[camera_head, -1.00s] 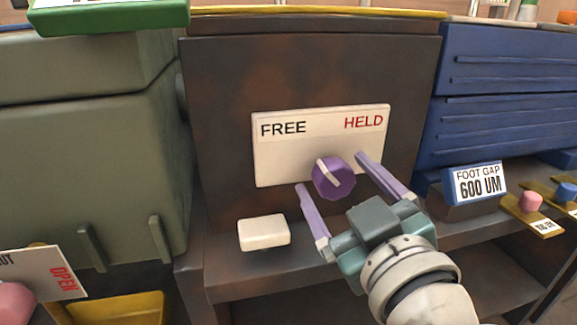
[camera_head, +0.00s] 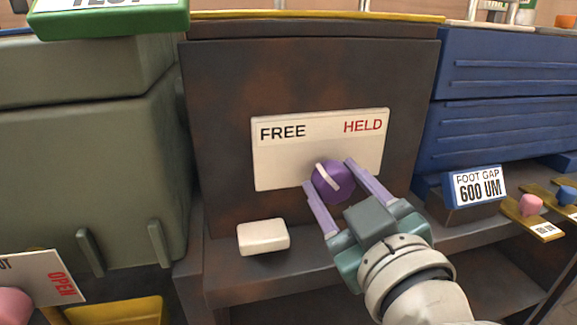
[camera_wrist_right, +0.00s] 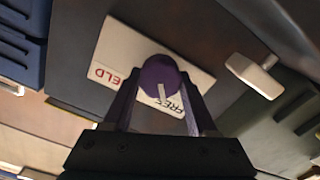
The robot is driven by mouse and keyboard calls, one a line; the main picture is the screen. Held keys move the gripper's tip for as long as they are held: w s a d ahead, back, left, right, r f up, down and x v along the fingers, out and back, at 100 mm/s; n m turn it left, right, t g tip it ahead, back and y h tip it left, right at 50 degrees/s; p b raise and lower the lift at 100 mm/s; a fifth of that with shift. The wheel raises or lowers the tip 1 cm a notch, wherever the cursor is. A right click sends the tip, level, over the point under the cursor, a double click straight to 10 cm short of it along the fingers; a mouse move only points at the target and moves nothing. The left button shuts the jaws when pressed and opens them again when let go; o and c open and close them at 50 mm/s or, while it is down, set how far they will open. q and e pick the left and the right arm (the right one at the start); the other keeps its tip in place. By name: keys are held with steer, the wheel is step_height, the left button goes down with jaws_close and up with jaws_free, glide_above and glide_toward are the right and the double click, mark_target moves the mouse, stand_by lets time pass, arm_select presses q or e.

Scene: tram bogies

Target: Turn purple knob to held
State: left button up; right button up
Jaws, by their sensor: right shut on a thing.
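The purple knob (camera_head: 334,181) sits on a cream plate (camera_head: 276,170) marked FREE at the left and HELD in red at the right. The white pointer line on the knob slants to the upper left, toward FREE. My right gripper (camera_head: 330,176) is shut on the knob, with one purple finger on each side. In the right wrist view the knob (camera_wrist_right: 160,74) sits between the two fingertips, and the plate (camera_wrist_right: 118,45) shows behind it. My left gripper is not in view.
A cream block (camera_head: 263,237) stands on the ledge below the plate. A blue FOOT GAP 600 UM sign (camera_head: 478,187) and pink-knobbed yellow pieces (camera_head: 531,205) are at the right. A grey-green box (camera_head: 95,160) stands at the left, with an OPEN card (camera_head: 50,277) below.

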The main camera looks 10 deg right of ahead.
steer(key=shift+c, duration=0.9)
steer(key=shift+r+m+p, duration=0.1)
steer(key=shift+m+p, duration=0.4)
steer(key=shift+m, duration=0.2)
steer(key=shift+m+p, duration=0.65)
steer(key=shift+m, duration=0.55)
steer(key=m+p, duration=0.1)
steer(key=m, duration=0.1)
steer(key=shift+d+m, duration=0.1)
steer(key=shift+m, duration=0.3)
steer(key=m, duration=0.4)
steer(key=shift+m+p, duration=0.3)
steer(key=m, duration=0.4)
steer(key=shift+d+m, duration=0.1)
steer(key=shift+m, duration=0.2)
